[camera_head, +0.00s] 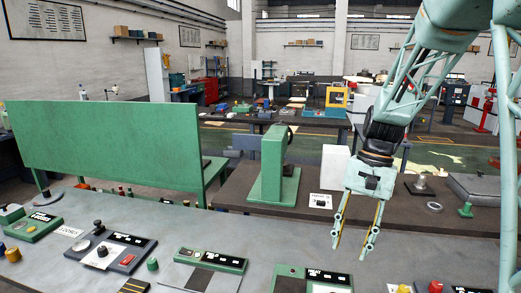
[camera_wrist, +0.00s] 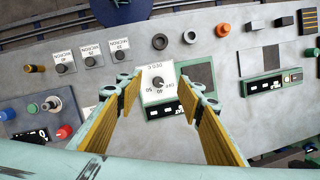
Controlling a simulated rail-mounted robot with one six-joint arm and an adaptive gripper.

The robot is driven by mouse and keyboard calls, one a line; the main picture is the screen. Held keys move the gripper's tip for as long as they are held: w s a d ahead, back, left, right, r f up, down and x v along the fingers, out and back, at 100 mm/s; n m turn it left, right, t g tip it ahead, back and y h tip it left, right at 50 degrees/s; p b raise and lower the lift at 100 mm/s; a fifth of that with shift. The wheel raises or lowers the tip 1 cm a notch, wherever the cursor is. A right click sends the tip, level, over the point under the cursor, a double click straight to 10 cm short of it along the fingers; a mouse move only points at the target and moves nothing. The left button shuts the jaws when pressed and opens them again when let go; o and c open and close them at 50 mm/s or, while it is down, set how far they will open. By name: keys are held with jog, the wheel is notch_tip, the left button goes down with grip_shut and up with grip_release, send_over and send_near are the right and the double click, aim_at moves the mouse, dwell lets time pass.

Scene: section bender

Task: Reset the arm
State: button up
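My gripper (camera_head: 352,244) hangs at the right of the head view, pointing down above the grey control desk (camera_head: 235,232). Its two fingers are apart, with nothing between them in that view. In the wrist view my gripper (camera_wrist: 160,92) also shows two spread fingers with yellow inner faces. Between and beyond them is a white dial plate (camera_wrist: 150,70) with a dark knob, on the desk below. The gripper looks apart from the desk.
The desk carries several knobs and buttons, including a red button (camera_wrist: 64,132) and a blue one (camera_wrist: 7,114). A green upright panel (camera_head: 105,140) stands at left. A green machine (camera_head: 272,168) stands on the dark table behind the desk.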

jog(key=s+a+r+n+t+h+b, duration=0.1)
jog(key=s+a+r+n+t, duration=0.1)
jog(key=s+r, duration=0.75)
jog(key=s+a+r+n+t+h+b, duration=0.1)
jog(key=s+a+r+n+t, duration=0.3)
jog(key=s, duration=1)
jog(key=s+d+r, duration=0.1)
jog(key=s+d, duration=0.1)
jog(key=s, duration=0.7)
jog(key=shift+s+b, duration=0.35)
jog(key=shift+b, duration=0.05)
